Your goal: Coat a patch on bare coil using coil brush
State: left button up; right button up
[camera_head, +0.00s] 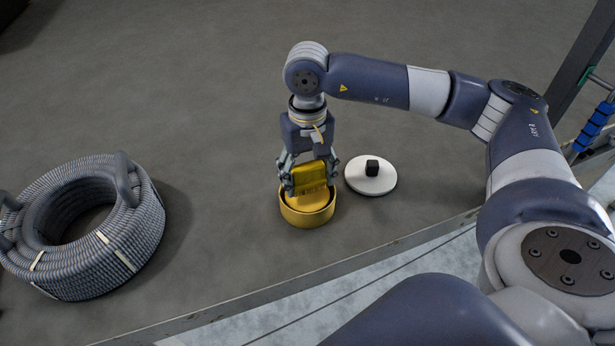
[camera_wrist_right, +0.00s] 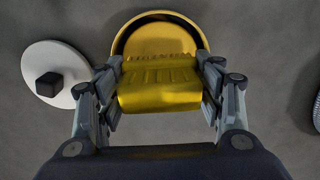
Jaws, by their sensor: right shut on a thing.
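A grey ribbed hose coil (camera_head: 88,232) with pale ties lies at the left of the table; part of it shows at the right edge of the right wrist view (camera_wrist_right: 317,104). My right gripper (camera_head: 310,184) is shut on a yellow brush (camera_head: 311,174), which also shows between the fingers in the right wrist view (camera_wrist_right: 160,90). The brush's lower end is over or inside a round yellow pot (camera_head: 307,217); whether it touches the contents I cannot tell. The pot's rim shows in the right wrist view (camera_wrist_right: 122,38). My left gripper is not in view.
A white round lid with a black knob (camera_head: 370,182) lies right of the pot; it also shows in the right wrist view (camera_wrist_right: 40,62). The grey table's front edge (camera_head: 300,285) runs below. The table between coil and pot is clear.

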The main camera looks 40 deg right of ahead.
aim_at(308, 166)
jog(key=shift+r+p, duration=0.9)
jog(key=shift+r, duration=1.5)
